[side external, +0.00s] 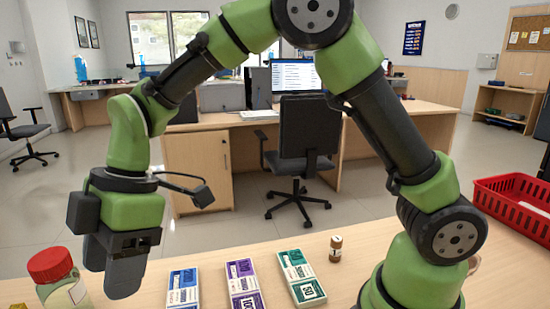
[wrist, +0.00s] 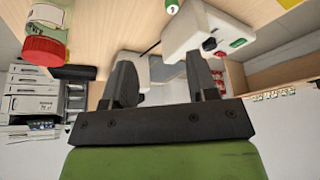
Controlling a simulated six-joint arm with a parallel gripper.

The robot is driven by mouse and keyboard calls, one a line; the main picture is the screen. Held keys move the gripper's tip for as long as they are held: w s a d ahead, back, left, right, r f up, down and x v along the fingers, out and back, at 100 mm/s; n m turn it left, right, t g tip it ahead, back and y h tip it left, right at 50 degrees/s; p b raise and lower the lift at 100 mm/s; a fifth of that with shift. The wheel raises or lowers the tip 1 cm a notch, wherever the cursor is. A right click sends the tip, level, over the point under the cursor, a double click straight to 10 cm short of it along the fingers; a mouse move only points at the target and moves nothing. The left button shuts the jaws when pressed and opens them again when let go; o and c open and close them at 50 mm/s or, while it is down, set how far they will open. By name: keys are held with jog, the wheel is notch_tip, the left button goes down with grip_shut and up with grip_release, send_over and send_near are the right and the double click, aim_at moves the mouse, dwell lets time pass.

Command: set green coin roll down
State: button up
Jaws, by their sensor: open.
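A green round end with a pale mark, apparently the green coin roll (wrist: 172,7), shows at the top edge of the wrist view, beyond my fingertips and apart from them. Most of it is cut off by the frame, and I cannot make it out in the side view. My gripper (wrist: 160,65) is open, with its two dark fingers apart and nothing held between them. In the side view my gripper (side external: 118,270) points down at the left, over the near counter, just right of the red-lidded jar.
The red-lidded jar (side external: 58,280) also shows in the wrist view (wrist: 45,38). Blue (side external: 183,288), purple (side external: 242,284) and green (side external: 301,278) note bundles lie in a row. A small brown bottle (side external: 335,248) and red basket (side external: 515,205) stand right.

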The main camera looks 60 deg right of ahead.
jog(key=s+d+r+m+t, duration=0.2)
jog(key=s+d+r+m, duration=0.1)
jog(key=d+r+m, duration=0.35)
jog(key=s+d+r+m+t+h, duration=0.1)
jog(key=s+d+r+m+t, duration=0.1)
jog(key=s+d+m, duration=0.3)
jog(key=s+d+r+m+t+h, duration=0.1)
jog(key=s+d+r+m+t, duration=0.1)
jog(key=s+d+m, duration=0.4)
jog(key=s+m, duration=0.2)
jog(key=m, duration=0.1)
jog(key=shift+s+t, duration=0.3)
jog(key=shift+t, duration=0.1)
